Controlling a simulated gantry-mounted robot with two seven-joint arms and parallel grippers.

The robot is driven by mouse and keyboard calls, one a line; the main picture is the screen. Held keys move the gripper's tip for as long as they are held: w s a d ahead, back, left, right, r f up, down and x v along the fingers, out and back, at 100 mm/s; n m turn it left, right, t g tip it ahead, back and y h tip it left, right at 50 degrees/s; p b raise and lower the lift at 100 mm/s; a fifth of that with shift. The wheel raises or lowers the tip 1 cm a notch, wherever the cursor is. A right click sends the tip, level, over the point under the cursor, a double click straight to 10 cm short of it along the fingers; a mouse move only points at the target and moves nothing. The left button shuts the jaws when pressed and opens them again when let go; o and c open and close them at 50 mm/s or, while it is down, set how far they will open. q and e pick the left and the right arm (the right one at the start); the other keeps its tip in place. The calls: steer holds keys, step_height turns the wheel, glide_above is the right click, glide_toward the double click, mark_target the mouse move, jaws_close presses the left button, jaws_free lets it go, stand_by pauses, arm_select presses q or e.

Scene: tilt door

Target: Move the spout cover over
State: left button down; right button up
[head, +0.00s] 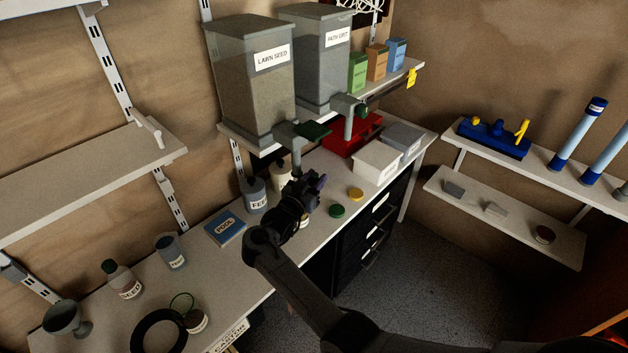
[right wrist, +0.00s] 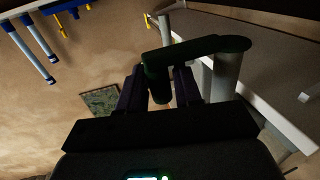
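Two grey hoppers hang over the workbench, marked LAWN SEED (head: 252,85) and PATH GRIT (head: 322,55). Each has a grey spout with a dark green cover: the lawn seed cover (head: 314,131) and the path grit cover (head: 361,110). My right gripper (head: 318,184) is below the lawn seed cover. In the right wrist view, a dark green cover (right wrist: 205,48) spans across a grey spout pipe (right wrist: 226,78). Its left end hangs in line with the gap between my open right fingers (right wrist: 159,92). Contact cannot be told. My left gripper is not in view.
A white bin (head: 376,164) and a red box (head: 352,135) stand further back. The bench's front edge is close by my right arm.

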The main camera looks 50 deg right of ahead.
steer(key=shift+o, duration=0.8)
steer(key=shift+a, duration=0.15)
steer(key=shift+a, duration=0.3)
steer(key=v, duration=1)
steer(key=shift+p, duration=0.35)
steer(key=shift+d, duration=0.1)
